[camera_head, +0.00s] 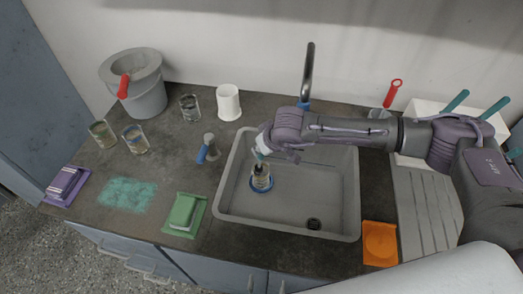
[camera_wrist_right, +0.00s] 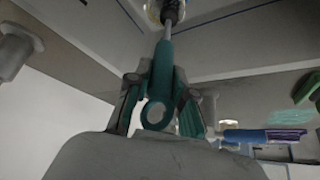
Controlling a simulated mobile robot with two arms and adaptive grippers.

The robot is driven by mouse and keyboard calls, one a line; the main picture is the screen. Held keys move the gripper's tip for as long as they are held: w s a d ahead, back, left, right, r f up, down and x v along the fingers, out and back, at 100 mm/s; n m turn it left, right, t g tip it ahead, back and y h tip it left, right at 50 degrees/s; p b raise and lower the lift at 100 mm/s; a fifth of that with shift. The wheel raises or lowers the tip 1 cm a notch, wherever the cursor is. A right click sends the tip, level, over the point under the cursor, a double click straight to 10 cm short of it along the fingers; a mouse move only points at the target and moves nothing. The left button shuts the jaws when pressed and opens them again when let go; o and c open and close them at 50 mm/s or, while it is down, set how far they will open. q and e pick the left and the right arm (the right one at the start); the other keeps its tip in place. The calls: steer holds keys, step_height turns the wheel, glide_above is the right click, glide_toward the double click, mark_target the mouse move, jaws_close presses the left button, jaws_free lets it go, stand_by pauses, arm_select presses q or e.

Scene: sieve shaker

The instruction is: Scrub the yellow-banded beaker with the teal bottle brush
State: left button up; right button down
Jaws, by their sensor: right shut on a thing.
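My right gripper (camera_head: 263,148) is over the left part of the sink, pointing down. In the right wrist view its fingers (camera_wrist_right: 157,90) are shut on the teal bottle brush (camera_wrist_right: 162,68), around the handle above its ring end. A glass beaker (camera_head: 261,184) stands in the sink on a blue ring, below the gripper. In the right wrist view the brush's grey shaft runs to the beaker (camera_wrist_right: 154,10), where a yellowish part shows and a dark brush head appears to be at or inside its mouth. The depth of the head is unclear. My left gripper is not in view.
The sink (camera_head: 333,230) has a tall faucet (camera_head: 308,75) behind it. Several beakers stand at the left, including one beaker (camera_head: 135,140) by a grey bucket (camera_head: 147,90). Sponges on mats lie along the front. Teal handles (camera_head: 495,108) stick up at the right.

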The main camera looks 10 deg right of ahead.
steer(key=shift+s+d+r, duration=0.1)
steer(key=shift+s+r, duration=0.1)
steer(key=shift+r, duration=1.2)
steer(key=shift+s+d+r, duration=0.1)
steer(key=shift+s+r, duration=0.05)
steer(key=shift+r, duration=1.2)
steer(key=shift+s+d+r, duration=0.1)
steer(key=shift+s+r, duration=0.1)
steer(key=shift+r, duration=1.2)
steer(key=shift+r, duration=2.5)
